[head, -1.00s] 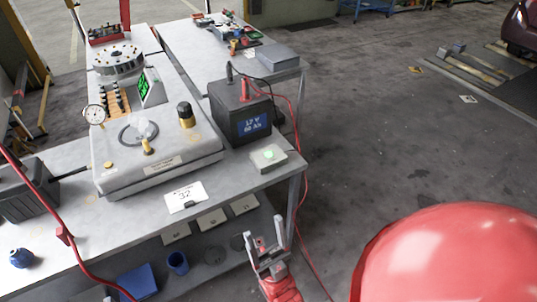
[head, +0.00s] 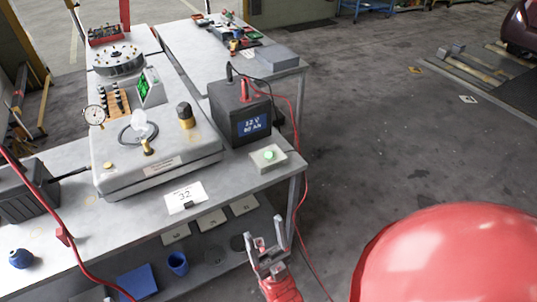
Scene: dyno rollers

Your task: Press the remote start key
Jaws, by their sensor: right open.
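A small light-grey box with a round green button (head: 269,155), which fits the remote start key, sits near the right front corner of the grey bench (head: 235,178). My right gripper (head: 265,245) is open and empty. It shows below and in front of the bench's front edge, apart from the key. My left gripper is not in view. A grey machine (head: 160,165) with a green-lit screen (head: 150,86), a dial gauge (head: 95,115) and a clear bulb-like part (head: 143,128) stands on the bench left of the key.
A dark battery (head: 240,112) with red and black cables stands just behind the key. A red cable (head: 300,205) hangs off the bench's right end. A card marked 32 (head: 185,197) lies at the front edge. The lower shelf holds a blue cup (head: 178,263).

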